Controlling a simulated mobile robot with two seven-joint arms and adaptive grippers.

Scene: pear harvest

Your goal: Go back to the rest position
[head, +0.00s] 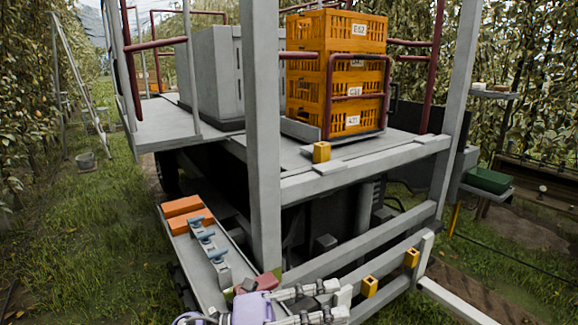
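My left gripper (336,300) is at the bottom centre of the head view, low in front of the grey platform vehicle (380,158). Its two fingers point right and stand apart, so it looks open. I see no pear between them. A lavender part (252,308) shows at its wrist end, cut by the lower edge. My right gripper is not in view.
Orange crates (305,65) are stacked on the platform. A grey post (265,130) rises just behind my gripper. A narrow shelf (205,268) holds orange blocks (184,206) and blue-handled pieces. A green tray (489,180) is at right. Grass lies open at left.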

